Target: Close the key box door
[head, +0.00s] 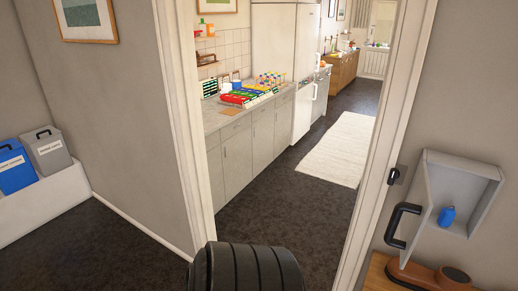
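The grey key box (483,204) is on the wall at the right, beside the door frame. Its door (414,213) stands open at the box's left side, seen at a steep angle. A black handle (401,222) sticks out from the door toward the left. A blue key tag (447,216) shows in the box opening. Neither of my grippers is in view, so I cannot see whether they are open or shut.
A brown object (425,277) lies on a wooden surface (376,274) below the box. The doorway's right jamb (385,150) is just left of the box. Dark floor (292,205) is clear through the doorway. Blue and grey bins (47,152) stand at the left.

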